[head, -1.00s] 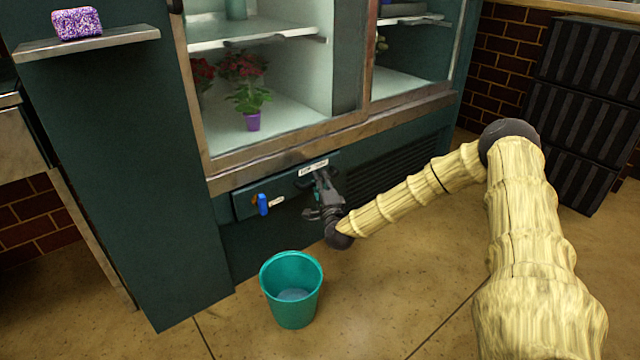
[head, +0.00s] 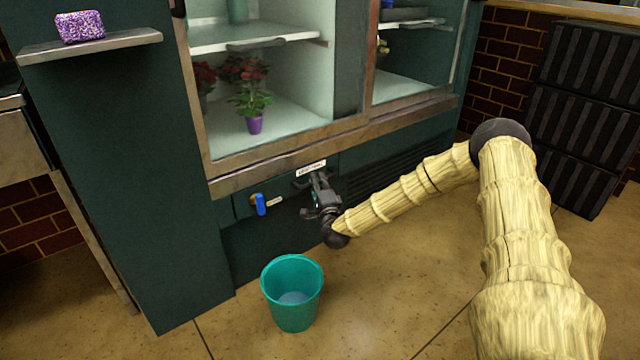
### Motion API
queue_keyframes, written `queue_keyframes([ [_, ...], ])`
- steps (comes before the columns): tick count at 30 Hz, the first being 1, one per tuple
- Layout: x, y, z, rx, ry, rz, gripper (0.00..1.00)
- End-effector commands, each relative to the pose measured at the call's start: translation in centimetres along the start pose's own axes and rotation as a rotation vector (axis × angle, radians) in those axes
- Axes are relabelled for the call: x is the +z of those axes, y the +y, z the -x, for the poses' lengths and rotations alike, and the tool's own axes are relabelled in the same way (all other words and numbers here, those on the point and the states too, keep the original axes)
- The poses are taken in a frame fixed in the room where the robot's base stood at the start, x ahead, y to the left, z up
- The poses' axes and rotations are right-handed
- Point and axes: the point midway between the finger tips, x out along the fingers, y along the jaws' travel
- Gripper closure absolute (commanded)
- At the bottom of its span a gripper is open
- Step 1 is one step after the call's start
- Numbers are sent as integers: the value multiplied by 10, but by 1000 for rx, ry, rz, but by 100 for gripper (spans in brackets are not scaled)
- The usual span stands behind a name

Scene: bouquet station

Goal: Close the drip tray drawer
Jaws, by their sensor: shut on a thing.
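The dark green drip tray drawer (head: 287,190) is low in the flower cooler, under its metal sill. Its front looks about flush with the panel around it; I cannot tell whether a small gap is left. A white label sits at its top, and a blue tap (head: 261,204) is on its left part. My gripper (head: 317,177) is at the right part of the drawer front, shut on the drawer's handle, which the fingers mostly hide.
A teal bucket (head: 292,292) with some water stands on the floor below the tap. A dark vent grille (head: 385,180) is right of the drawer. Black crates (head: 580,115) are stacked at the right. The floor around the bucket is clear.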

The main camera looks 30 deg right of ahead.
Motion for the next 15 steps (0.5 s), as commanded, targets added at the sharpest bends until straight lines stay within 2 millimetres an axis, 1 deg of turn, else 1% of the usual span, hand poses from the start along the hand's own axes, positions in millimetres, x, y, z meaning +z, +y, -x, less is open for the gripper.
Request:
queue_keyframes([
  [1, 1, -1, -3, -2, 0, 0, 100],
  [4, 2, -1, -4, -3, -1, 0, 100],
  [5, 2, -1, -4, -3, -1, 0, 79],
  [6, 2, -1, -4, -3, -2, 0, 75],
  [15, 0, -2, -2, -3, 0, 0, 75],
])
